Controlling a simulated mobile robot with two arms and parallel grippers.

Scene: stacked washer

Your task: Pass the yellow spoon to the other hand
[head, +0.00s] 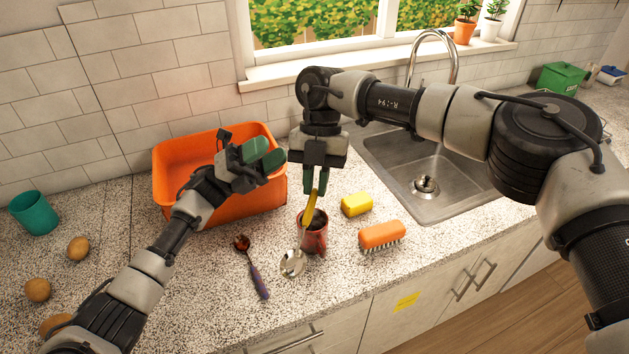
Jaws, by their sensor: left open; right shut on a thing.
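The yellow spoon (310,209) has a yellow handle that points up. A silver bowl (292,263) in line below the handle looks like its lower end, in front of a dark red cup (314,238). My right gripper (316,188) points down and is shut on the top of the yellow handle, above the cup. I cannot tell whether the bowl touches the counter. My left gripper (272,152) is open and empty over the orange bin, to the left of and higher than the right gripper.
An orange bin (172,190) stands behind. A purple-handled spoon (258,282) lies left of the cup. A yellow sponge (356,204) and an orange brush (382,235) lie to the right, before the sink (440,205). A teal cup (34,213) and several potatoes (78,248) are at left.

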